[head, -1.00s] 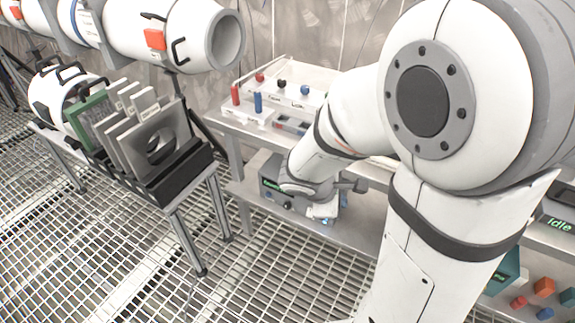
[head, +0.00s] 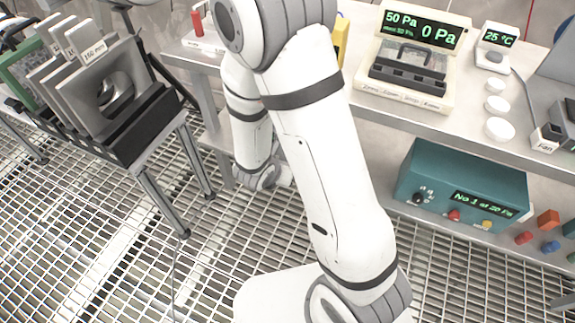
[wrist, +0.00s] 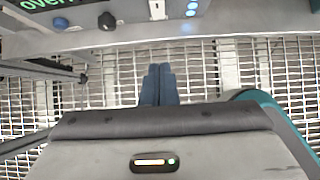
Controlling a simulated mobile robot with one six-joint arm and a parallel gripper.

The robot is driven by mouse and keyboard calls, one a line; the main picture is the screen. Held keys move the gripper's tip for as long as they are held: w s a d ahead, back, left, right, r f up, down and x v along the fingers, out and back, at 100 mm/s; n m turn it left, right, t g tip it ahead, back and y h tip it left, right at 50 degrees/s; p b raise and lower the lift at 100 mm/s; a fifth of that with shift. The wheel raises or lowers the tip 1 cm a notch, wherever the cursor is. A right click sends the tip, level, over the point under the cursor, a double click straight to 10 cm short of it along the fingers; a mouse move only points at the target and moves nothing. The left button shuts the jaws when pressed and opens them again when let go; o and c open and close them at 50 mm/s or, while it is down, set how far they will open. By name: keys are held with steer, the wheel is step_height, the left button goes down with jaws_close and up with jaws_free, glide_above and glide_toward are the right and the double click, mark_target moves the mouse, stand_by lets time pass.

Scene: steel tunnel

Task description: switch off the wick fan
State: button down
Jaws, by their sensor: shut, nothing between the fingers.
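My gripper shows in the wrist view with two blue-grey fingers (wrist: 158,86) shut together and empty, over the floor grating. In the head view my arm reaches down left of the bench, and the fingertips are hidden. The gripper is far to the left of the fan box and lower.
A pressure meter (head: 421,35) and a temperature display (head: 497,40) stand on the upper bench, with white discs (head: 499,129) near the fan box. A teal unit (head: 461,187) sits on the lower shelf. A rack of plates (head: 160,125) stands left. Grating in front is clear.

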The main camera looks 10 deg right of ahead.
steer(key=shift+w+d+r+b+x, duration=0.25)
steer(key=shift+b+x, duration=0.35)
steer(key=shift+x, duration=1.5)
steer(key=shift+w+d+r+b+x, duration=0.25)
steer(key=shift+b+x, duration=0.35)
steer(key=shift+x, duration=1.45)
steer(key=shift+w+d+r+b+x, duration=0.15)
steer(key=shift+w+r+b+x, duration=0.35)
steer(key=shift+x, duration=1.6)
steer(key=shift+s+a+f, duration=0.1)
steer(key=shift+f, duration=0.05)
